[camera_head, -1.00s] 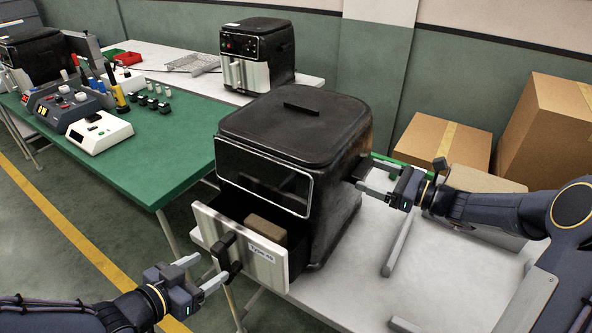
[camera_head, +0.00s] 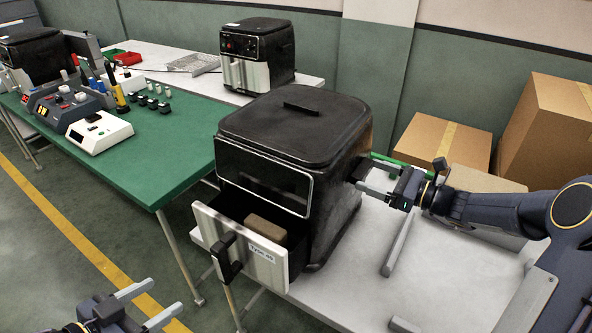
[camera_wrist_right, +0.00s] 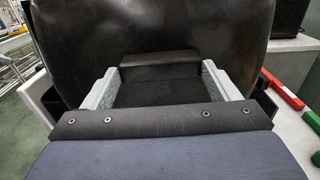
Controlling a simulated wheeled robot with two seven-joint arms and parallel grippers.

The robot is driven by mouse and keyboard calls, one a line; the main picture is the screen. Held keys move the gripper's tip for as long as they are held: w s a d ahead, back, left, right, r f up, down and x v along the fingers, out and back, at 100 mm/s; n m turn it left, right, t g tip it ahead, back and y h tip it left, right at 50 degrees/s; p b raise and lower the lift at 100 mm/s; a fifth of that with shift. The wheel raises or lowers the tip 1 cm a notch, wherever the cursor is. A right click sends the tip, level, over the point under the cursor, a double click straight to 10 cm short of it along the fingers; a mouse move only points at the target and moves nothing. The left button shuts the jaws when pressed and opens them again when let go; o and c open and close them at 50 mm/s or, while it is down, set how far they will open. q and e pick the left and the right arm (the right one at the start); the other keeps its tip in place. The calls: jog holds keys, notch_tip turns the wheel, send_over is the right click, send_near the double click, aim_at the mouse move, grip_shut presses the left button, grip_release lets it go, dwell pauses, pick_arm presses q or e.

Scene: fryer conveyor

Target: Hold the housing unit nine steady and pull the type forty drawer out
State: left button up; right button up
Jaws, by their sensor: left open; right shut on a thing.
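The black housing unit (camera_head: 292,155) stands on the white table with its front to the lower left. Its drawer (camera_head: 240,247), with a white front, a dark handle and a label reading about "Type 40", is pulled partway out. A brown block (camera_head: 266,229) lies inside it. My right gripper (camera_head: 362,178) is shut on a part at the housing's right side; in the right wrist view its fingers (camera_wrist_right: 160,88) lie either side of a dark protruding piece against the black wall. My left gripper (camera_head: 162,303) is open and empty, below left of the drawer handle and apart from it.
Cardboard boxes (camera_head: 445,144) stand at the back right. A grey bar (camera_head: 398,243) lies on the white table right of the housing. A green table (camera_head: 140,160) with control devices is at left; another fryer (camera_head: 257,55) stands behind. Open floor lies at lower left.

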jog(key=shift+a+f, duration=0.1)
jog(key=o, duration=1.2)
